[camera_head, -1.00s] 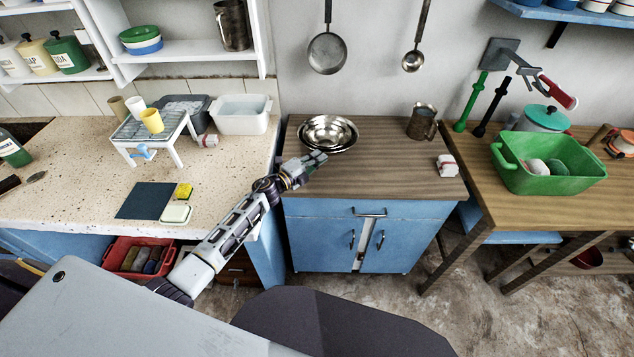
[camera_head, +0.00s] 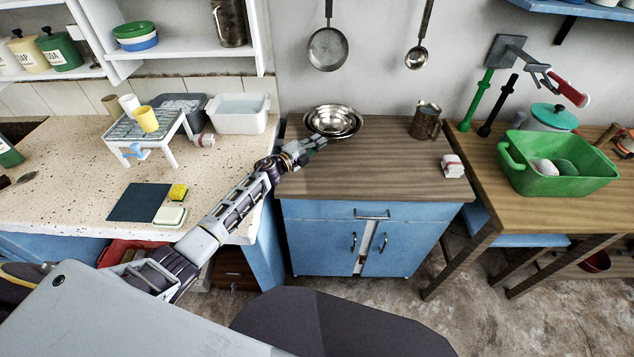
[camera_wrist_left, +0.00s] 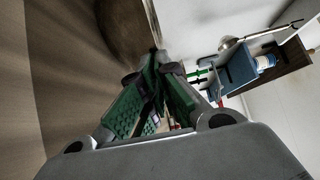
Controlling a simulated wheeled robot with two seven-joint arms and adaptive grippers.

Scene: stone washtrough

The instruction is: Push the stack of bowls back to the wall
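The stack of shiny metal bowls (camera_head: 333,119) stands upright at the back left of the wooden top of the blue cabinet (camera_head: 385,165), close to the wall. My left gripper (camera_head: 318,143) is low over the top at the near side of the stack, its tips at or very near the bowls; contact is hard to tell. In the left wrist view its green-padded fingers (camera_wrist_left: 152,80) come together with nothing seen between them, and a dark rounded bowl side (camera_wrist_left: 122,28) shows just past the tips. My right gripper is not in view.
A metal mug (camera_head: 426,121) stands right of the bowls, and a small white and red item (camera_head: 452,166) lies nearer the right edge. A pan (camera_head: 327,49) and a ladle (camera_head: 416,56) hang on the wall above. The middle of the cabinet top is clear.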

